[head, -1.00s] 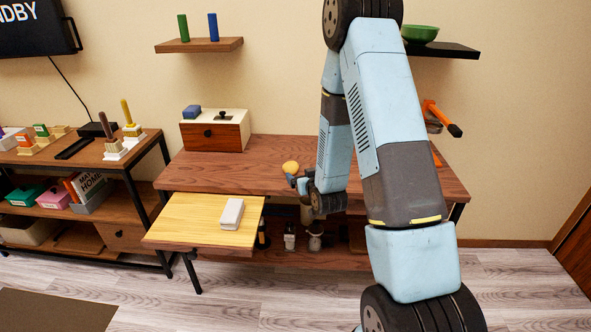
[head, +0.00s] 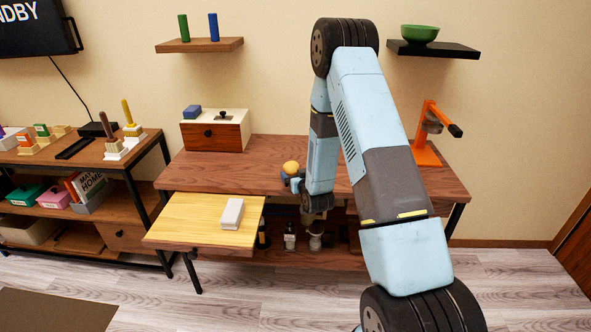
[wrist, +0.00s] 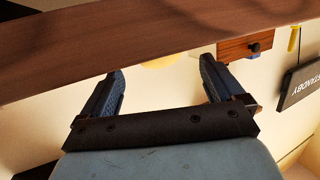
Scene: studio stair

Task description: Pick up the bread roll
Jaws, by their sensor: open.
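The bread roll (head: 291,167) is a small rounded golden lump on the brown wooden table, near the middle. My gripper (head: 288,178) is open, low over the table, close by the roll on its near side; its fingers overlap the roll's lower part in the head view. In the wrist view, my open gripper (wrist: 162,68) shows both dark blue fingers spread apart. A pale yellow shape, which looks like the roll (wrist: 160,62), lies between and beyond the fingertips. I cannot tell whether a finger touches it.
The wooden table (head: 230,172) has a drawer box (head: 215,131) at its back left and an orange stand (head: 426,155) at its right. A yellow board (head: 190,215) at the front left bears a white block (head: 232,213). The tabletop left of the roll is clear.

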